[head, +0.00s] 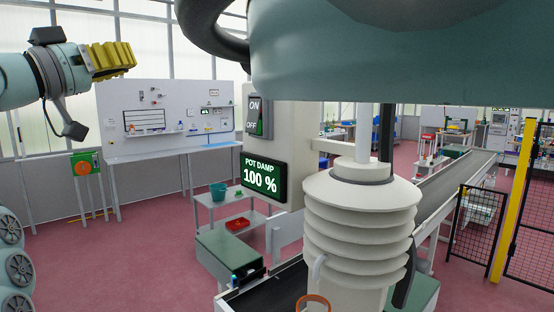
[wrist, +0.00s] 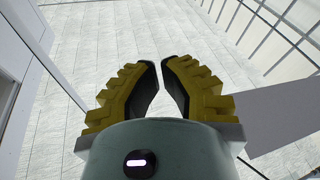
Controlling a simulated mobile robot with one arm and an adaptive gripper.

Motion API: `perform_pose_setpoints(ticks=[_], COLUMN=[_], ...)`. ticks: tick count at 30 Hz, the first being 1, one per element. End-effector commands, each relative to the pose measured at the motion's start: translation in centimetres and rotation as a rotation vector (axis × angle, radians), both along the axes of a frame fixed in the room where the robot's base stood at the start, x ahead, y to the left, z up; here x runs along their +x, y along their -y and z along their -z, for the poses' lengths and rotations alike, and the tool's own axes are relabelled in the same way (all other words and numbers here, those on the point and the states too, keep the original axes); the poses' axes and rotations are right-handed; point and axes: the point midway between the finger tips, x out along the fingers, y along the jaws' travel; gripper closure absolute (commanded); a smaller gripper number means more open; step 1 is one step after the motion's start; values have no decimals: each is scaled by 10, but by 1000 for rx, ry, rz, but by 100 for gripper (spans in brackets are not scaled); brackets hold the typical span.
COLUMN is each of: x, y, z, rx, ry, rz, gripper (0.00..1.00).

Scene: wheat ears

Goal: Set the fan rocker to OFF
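The fan rocker (head: 265,117) is in the head view, on a dark plate marked ON above and OFF below, on a pale panel. It is small and seen at an angle, so which way it is tipped is hard to tell. My gripper (head: 130,57) is at the upper left of the head view, well left of the rocker and apart from it. In the wrist view its yellow fingers (wrist: 160,66) are nearly together, with only a narrow gap and nothing between them. The rocker is not in the wrist view.
A POT DAMP display (head: 262,180) reading 100 % is below the rocker. A white ribbed column (head: 359,215) stands right of the panel. A workbench (head: 180,150) and a cart with a teal bucket (head: 218,191) are behind. Open pink floor (head: 120,255) lies at left.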

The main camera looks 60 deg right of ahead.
Motion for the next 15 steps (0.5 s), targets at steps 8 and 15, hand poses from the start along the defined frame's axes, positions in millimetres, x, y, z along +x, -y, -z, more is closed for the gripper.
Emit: perform_pose_setpoints(ticks=[8, 15], x=[-88, -106], y=[15, 14], z=[54, 70], rx=[324, 411], ry=[233, 292], rz=[215, 258], gripper=[100, 100])
